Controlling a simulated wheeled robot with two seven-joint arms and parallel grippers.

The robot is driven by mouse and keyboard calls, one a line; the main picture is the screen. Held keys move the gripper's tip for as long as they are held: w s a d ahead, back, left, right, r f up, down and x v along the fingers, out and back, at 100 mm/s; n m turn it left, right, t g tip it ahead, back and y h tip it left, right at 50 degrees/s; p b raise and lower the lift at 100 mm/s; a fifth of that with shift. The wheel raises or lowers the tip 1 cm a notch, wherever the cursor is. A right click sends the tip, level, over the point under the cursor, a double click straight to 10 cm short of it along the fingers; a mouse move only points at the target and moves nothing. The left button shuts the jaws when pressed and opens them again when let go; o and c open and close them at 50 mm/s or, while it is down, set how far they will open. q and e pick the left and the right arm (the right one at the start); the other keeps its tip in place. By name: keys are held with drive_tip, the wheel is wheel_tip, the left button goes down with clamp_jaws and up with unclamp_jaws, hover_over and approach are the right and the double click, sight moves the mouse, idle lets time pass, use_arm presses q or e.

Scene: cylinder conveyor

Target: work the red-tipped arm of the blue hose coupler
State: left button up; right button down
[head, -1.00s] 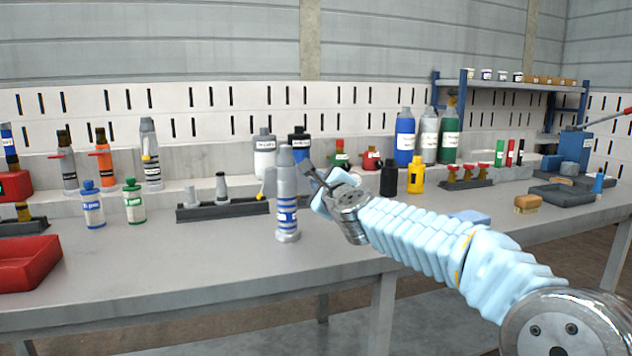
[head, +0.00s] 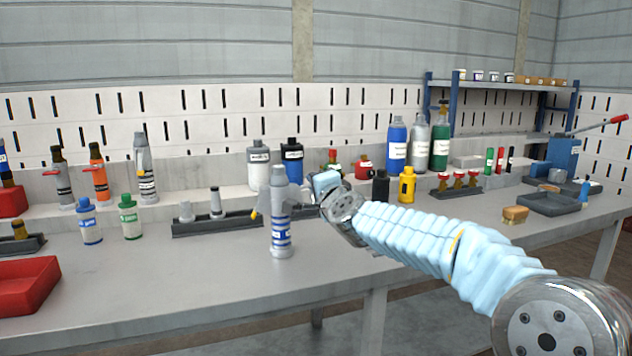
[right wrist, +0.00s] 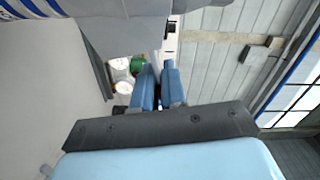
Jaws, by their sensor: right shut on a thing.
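The blue hose coupler (head: 563,158) stands at the far right of the bench in the head view. Its long arm slants up to the right and ends in a red tip (head: 618,119). My right gripper (head: 308,207) is far left of it, beside an upright grey cylinder (head: 281,222) with blue bands. In the right wrist view my right gripper (right wrist: 159,72) has its blue fingers close together at the grey cylinder (right wrist: 130,30). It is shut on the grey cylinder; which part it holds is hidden. My left gripper is not in view.
A dark rack (head: 212,225) lies behind the cylinder. A black bottle (head: 380,187) and a yellow bottle (head: 407,184) stand right of my gripper. A brush (head: 515,214) and a dark tray (head: 551,203) lie before the coupler.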

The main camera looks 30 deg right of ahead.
drive_tip(key=shift+r+n, duration=0.15)
drive_tip(key=shift+n, duration=0.35)
drive_tip(key=c, duration=1.5)
unclamp_jaws()
drive_tip(key=shift+c, duration=0.2)
drive_tip(key=shift+a, duration=0.1)
drive_tip(key=v, duration=1.3)
drive_tip(key=shift+s+p, duration=0.3)
drive_tip(key=shift+s, duration=0.05)
